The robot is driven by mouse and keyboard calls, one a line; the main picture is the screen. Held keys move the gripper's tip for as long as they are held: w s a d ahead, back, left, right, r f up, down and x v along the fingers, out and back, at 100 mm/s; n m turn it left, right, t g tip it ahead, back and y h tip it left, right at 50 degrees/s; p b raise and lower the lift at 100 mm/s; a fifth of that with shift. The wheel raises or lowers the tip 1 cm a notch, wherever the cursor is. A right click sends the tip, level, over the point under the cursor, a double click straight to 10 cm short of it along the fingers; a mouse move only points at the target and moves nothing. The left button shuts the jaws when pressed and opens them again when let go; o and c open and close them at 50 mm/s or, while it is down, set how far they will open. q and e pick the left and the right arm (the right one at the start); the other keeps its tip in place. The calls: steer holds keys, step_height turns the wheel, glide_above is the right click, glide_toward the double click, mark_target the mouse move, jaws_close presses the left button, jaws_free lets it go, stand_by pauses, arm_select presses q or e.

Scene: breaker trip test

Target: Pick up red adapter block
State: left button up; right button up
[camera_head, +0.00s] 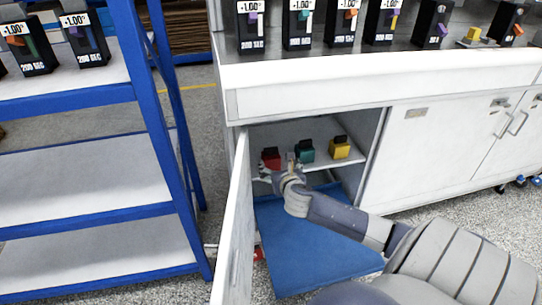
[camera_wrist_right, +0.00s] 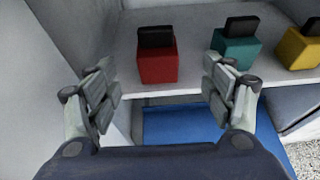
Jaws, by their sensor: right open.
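The red adapter block (camera_head: 271,158) sits on the inner shelf of the open cabinet, at the left of a row of blocks. In the right wrist view the red adapter block (camera_wrist_right: 158,66) has a black top part and stands ahead of the jaws, centred between them. My right gripper (camera_head: 277,172) reaches into the cabinet just in front of the block. Its fingers (camera_wrist_right: 160,90) are spread open with nothing between them. They do not appear to touch the block. My left gripper is not in view.
A teal block (camera_head: 305,151) and a yellow block (camera_head: 340,148) stand to the right on the shelf (camera_wrist_right: 195,80). The open cabinet door (camera_head: 234,235) is left of my arm. A blue mat (camera_head: 310,245) lies below. A blue-framed rack (camera_head: 80,210) stands at left.

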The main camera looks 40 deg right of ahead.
mark_target(272, 158)
steer(key=b+x, duration=0.1)
steer(key=x, duration=0.3)
steer(key=shift+w+f, duration=0.1)
steer(key=shift+b+x, duration=0.4)
steer(key=shift+x, duration=0.35)
steer(key=x, duration=0.1)
steer(key=b+x, duration=0.1)
steer(key=x, duration=0.1)
steer(key=shift+w+a+r+b, duration=0.1)
steer(key=shift+w+r+b, duration=0.1)
steer(key=shift+w+b, duration=0.1)
steer(key=shift+x, duration=0.75)
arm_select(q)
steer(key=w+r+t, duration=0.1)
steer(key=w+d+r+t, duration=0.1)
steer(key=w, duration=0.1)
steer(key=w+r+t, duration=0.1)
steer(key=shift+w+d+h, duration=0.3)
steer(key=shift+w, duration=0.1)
arm_select(e)
jaws_close()
steer(key=shift+w+r, duration=0.1)
steer(key=shift+r, duration=0.1)
